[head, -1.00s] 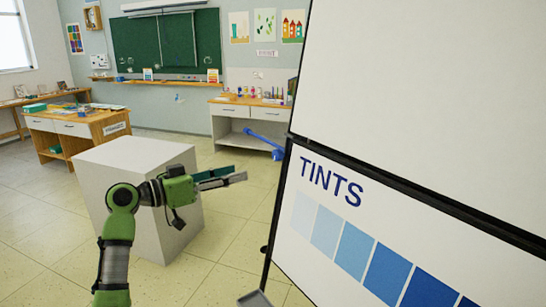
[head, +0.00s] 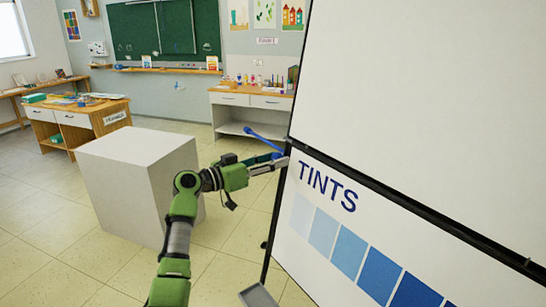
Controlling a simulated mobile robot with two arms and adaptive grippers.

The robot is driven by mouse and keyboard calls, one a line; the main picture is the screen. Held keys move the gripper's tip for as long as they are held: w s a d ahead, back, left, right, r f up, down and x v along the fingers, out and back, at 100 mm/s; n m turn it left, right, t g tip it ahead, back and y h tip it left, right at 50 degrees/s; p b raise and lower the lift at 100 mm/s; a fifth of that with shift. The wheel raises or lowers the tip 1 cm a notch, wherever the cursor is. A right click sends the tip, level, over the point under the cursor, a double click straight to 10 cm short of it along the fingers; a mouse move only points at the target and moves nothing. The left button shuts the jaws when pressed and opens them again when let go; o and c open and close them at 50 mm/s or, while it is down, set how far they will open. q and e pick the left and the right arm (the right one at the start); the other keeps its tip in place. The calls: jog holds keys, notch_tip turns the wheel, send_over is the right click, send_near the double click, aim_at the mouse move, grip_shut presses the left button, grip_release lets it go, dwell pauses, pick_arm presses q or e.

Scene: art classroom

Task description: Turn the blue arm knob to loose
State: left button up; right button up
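The blue arm knob (head: 263,137) shows as a slim blue lever just left of the easel's left edge, slanting down to the right. Its lower end lies close to my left fingertips in the picture and is partly hidden. My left gripper (head: 280,161) reaches from the lower left, its fingertips overlapping the easel's left edge. Its fingers look slightly apart, with nothing clearly held between them. I cannot tell whether they touch the knob. My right gripper is not in view.
The easel, with a TINTS chart (head: 308,256) and a white board (head: 420,105), fills the right side. A pale block (head: 122,190) stands left of my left arm. A cabinet (head: 228,113) stands behind. A grey piece (head: 258,296) shows at the bottom. The floor between is clear.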

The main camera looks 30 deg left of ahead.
pick_arm(q)
jog(key=shift+c, duration=0.5)
jog(key=c, duration=1)
jog(key=shift+c, duration=0.2)
